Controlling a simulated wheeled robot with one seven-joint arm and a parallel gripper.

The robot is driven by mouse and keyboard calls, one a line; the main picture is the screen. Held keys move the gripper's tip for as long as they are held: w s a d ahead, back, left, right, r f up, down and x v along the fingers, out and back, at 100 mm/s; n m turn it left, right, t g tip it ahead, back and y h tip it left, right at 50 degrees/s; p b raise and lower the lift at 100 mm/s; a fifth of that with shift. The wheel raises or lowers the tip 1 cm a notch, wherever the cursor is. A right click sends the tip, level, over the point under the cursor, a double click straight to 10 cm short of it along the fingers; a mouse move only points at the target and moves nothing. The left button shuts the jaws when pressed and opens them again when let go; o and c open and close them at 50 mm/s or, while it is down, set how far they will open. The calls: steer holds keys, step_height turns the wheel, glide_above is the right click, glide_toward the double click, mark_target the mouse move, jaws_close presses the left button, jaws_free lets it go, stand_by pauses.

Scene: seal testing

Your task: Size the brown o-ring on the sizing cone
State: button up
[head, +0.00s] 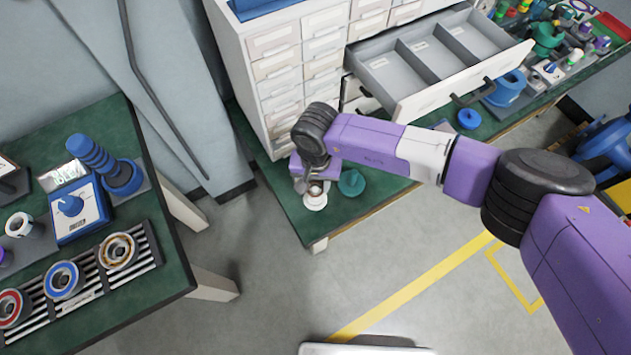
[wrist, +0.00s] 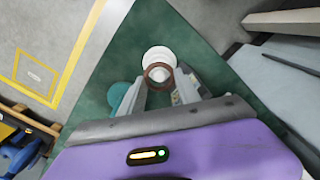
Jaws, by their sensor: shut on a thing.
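A brown o-ring (wrist: 158,73) sits between the fingertips of my gripper (wrist: 160,81), which is shut on it. In the head view my gripper (head: 309,184) is low over the green bench in front of the drawer cabinet, with the brown ring (head: 316,187) small at its tip. A white round stepped piece (wrist: 158,55) is right beside the ring; I cannot tell whether they touch.
The left table also holds a blue box with a knob (head: 78,207) and a striped rack (head: 139,249) with several ringed parts. A teal piece (head: 351,182) is close to my gripper. Grey floor separates the tables.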

steer(key=shift+f+b, duration=1)
steer(key=shift+f, duration=0.3)
steer(key=o, duration=1.4)
steer(key=shift+c, duration=0.2)
step_height(320, 180, up, 9)
steer(key=p, duration=0.7)
steer(key=shift+r, duration=0.15)
